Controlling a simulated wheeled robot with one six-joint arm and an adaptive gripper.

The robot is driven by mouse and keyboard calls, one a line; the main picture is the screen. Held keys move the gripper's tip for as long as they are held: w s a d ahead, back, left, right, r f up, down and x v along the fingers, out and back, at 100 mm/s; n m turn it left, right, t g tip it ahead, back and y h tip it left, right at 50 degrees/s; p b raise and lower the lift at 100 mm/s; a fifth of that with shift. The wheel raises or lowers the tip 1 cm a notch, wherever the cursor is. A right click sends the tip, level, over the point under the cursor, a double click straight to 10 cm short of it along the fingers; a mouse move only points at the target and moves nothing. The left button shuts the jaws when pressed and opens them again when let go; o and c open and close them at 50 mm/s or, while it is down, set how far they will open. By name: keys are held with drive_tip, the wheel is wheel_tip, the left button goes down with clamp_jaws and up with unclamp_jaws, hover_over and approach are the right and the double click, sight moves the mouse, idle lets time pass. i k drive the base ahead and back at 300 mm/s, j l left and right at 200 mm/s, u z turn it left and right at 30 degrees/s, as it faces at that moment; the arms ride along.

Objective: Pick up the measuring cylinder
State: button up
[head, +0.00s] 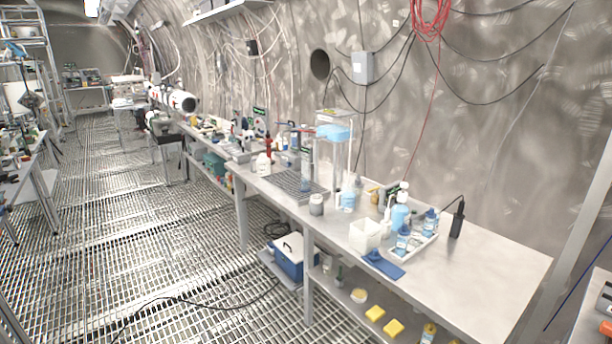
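A slim, clear, bluish upright vessel (305,172) stands near the middle of the long steel bench, at a dark gridded tray (286,186). It looks like the measuring cylinder, but it is too small to be sure. A tall clear case (346,165) with a light blue part near its top stands just to its right. My gripper is not in view.
The bench (490,264) is bare at its near right end. A white tray (422,247) holds several blue-and-white bottles, with a white tub (364,236) and a blue item (383,265) beside it. A jar (316,205) stands near the front edge. Open grating floor (190,250) lies left.

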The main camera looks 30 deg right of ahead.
sight(305, 187)
drive_tip(key=i+j+z, duration=0.35)
drive_tip(key=i+j, duration=0.15)
drive_tip(key=i, duration=0.6)
drive_tip(key=i+j+z, duration=0.35)
drive_tip(key=i+j, duration=0.4)
drive_tip(key=i, duration=0.25)
drive_tip(key=i+j+z, duration=0.4)
drive_tip(key=i+j, duration=0.5)
drive_tip(key=j, duration=0.15)
